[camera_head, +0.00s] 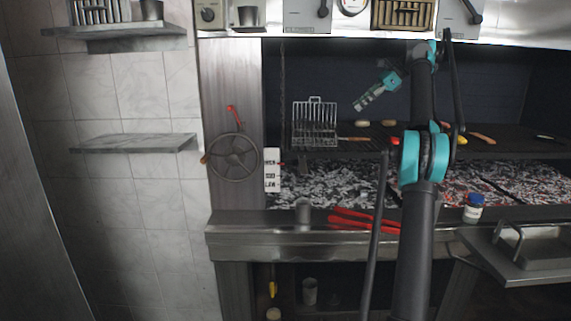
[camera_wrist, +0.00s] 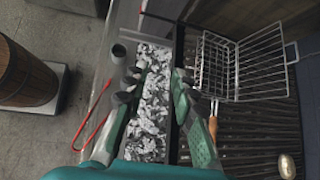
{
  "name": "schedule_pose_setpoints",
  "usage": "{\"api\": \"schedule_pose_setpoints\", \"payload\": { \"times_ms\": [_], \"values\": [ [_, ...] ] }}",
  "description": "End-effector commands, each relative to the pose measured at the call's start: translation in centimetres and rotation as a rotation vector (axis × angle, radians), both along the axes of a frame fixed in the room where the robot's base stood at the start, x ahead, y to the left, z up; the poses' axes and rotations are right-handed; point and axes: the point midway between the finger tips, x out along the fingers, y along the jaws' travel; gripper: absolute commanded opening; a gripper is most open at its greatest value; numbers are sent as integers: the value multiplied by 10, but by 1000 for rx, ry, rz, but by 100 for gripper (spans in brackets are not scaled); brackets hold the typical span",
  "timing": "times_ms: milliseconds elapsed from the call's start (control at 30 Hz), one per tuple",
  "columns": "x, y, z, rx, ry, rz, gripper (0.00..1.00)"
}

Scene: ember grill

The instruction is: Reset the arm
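My gripper (camera_head: 361,103) is raised in front of the grill, pointing down and to the left in the head view. In the wrist view my gripper (camera_wrist: 158,76) has its two dark-tipped fingers spread apart, with only the ash and coals below showing between them. It is open and holds nothing. My dark arm with teal joints rises on the right of the head view. A wire grill basket (camera_head: 314,122) with a wooden handle stands open on the grate, left of my gripper; it also shows in the wrist view (camera_wrist: 222,68).
Red tongs (camera_head: 364,220) and a metal cup (camera_head: 303,212) are on the front ledge. A blue-capped jar (camera_head: 473,208) stands farther right. A wheel crank (camera_head: 233,158) is on the left post. A wooden barrel (camera_wrist: 22,75) stands on the floor. Several food pieces lie on the grate.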

Motion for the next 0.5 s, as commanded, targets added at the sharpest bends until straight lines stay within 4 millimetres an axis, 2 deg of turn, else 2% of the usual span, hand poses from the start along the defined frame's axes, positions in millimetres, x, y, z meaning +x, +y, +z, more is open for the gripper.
{"api": "schedule_pose_setpoints", "payload": {
  "times_ms": [500],
  "values": [
    [0,13,-23,-96,-81,87,27]
  ]
}}
